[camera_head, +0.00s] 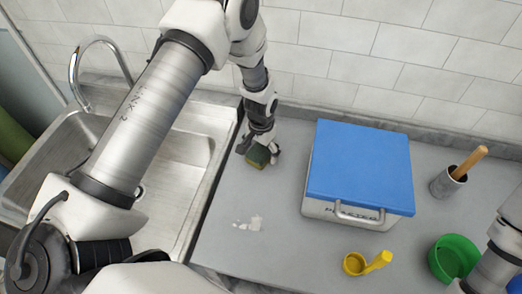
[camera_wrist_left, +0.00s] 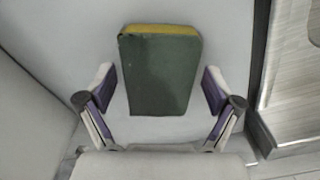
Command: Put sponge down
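The sponge (camera_head: 257,157), dark green with a yellow layer, is at the back of the grey counter, just right of the sink. My left gripper (camera_head: 260,150) points down over it. In the left wrist view the sponge (camera_wrist_left: 160,75) lies between the two spread fingers of the left gripper (camera_wrist_left: 160,90), with a narrow gap showing on each side. The left gripper looks open around the sponge. The sponge appears to rest on the counter, though its underside is hidden. Part of my right arm shows at the right edge; its gripper is out of view.
The sink (camera_head: 185,150) with a curved faucet (camera_head: 100,42) is on the left. White smears (camera_head: 250,223) mark the counter in front of the sponge.

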